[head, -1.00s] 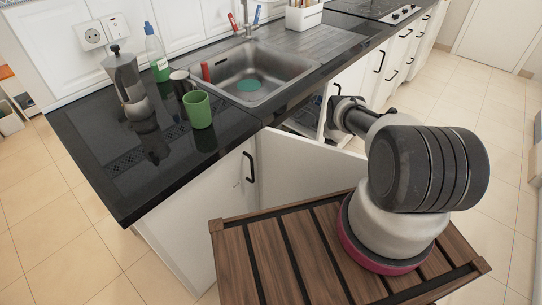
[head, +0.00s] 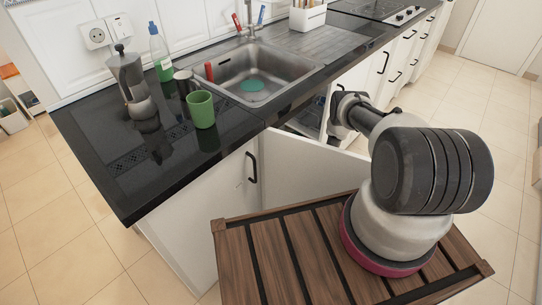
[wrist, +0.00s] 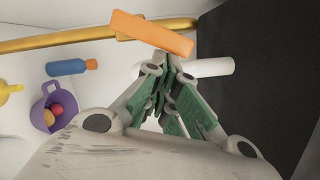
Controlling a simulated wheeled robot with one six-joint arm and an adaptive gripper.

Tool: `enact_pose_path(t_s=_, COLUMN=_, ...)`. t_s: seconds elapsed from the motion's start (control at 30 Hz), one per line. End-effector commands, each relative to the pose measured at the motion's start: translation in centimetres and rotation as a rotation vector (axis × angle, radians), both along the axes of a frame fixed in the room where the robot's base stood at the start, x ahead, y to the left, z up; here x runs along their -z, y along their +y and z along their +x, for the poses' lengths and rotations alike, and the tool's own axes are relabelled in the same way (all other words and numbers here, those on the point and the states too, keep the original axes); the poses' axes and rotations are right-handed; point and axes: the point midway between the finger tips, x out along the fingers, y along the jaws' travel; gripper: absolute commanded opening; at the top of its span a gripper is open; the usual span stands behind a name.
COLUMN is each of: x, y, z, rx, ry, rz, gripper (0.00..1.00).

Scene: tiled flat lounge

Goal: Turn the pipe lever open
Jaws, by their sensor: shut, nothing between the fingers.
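The orange pipe lever (wrist: 150,32) shows in the wrist view, lying slanted across a brass-coloured pipe (wrist: 60,39) near its right end. Its left end is higher in the picture than its right end. My gripper (wrist: 168,62), with green-padded fingers, is shut and empty. Its tips are just below the right part of the lever in the picture; I cannot tell whether they touch it. In the head view my arm reaches to the opening under the sink. The fingers, lever and pipe are hidden there.
In the wrist view a white cylinder (wrist: 212,67) lies behind the fingers. A blue bottle (wrist: 67,67) and a purple bucket (wrist: 44,117) are at left, a dark panel (wrist: 255,70) at right. An open white cabinet door (head: 305,165) stands near my arm, below the black counter (head: 90,155).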

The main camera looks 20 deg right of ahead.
Motion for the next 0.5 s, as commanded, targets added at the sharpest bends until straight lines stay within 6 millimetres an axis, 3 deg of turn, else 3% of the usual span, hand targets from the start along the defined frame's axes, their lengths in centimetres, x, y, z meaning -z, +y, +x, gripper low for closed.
enact_pose_path(t_s=0.5, x=-1.6, y=0.9, z=-0.5, rx=-0.001, ry=-0.153, rz=-0.229, gripper=0.0)
